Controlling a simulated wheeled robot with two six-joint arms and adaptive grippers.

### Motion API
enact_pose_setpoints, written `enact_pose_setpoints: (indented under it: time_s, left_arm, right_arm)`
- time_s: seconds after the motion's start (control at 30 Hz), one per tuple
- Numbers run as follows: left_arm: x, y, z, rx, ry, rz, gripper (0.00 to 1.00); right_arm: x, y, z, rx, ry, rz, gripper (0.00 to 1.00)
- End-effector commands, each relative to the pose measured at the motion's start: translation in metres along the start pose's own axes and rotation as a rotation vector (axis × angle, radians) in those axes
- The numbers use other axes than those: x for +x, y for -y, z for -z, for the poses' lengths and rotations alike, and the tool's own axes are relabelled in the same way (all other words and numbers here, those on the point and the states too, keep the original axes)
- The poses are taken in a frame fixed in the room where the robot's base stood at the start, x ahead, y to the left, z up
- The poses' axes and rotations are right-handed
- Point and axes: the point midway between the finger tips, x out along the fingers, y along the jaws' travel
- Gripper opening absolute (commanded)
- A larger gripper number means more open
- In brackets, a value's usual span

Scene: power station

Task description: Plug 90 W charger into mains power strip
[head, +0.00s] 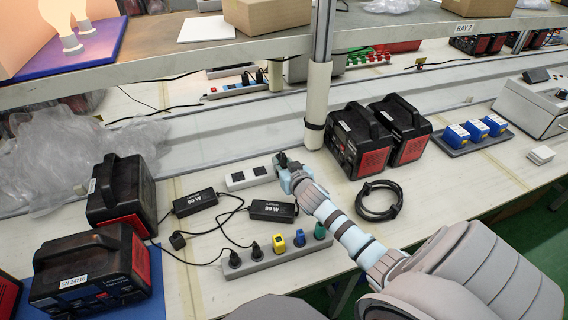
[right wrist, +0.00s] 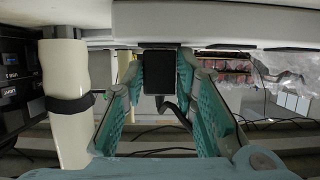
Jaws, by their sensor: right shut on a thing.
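Two black charger bricks lie on the bench in the head view, a left one (head: 195,203) and a right one (head: 272,210). Their wattage labels are small; the right one seems to read 90 W. My right gripper (head: 284,163) is shut on a black plug (right wrist: 157,80) with a cable leaving it, at the right end of a short white socket strip (head: 250,177). Whether the plug touches the strip cannot be told. A grey power strip (head: 280,259) in front carries black, yellow, blue and green plugs. My left gripper is out of view.
A loose black plug (head: 177,240) lies left of the grey strip. Black-and-red units stand left (head: 122,195) and right (head: 355,140). A coiled black cable (head: 379,201) lies right of my gripper. A white post (head: 317,105) rises close behind it.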

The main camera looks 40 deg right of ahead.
Motion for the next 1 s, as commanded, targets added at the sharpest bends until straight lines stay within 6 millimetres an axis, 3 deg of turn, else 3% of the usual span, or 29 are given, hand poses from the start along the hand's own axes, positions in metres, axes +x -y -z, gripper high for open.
enact_pose_setpoints:
  time_s: [1.0]
  left_arm:
    - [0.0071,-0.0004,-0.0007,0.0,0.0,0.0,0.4]
  right_arm:
    - [0.0054,-0.0016,-0.0138,0.0,0.014,-0.004,0.0]
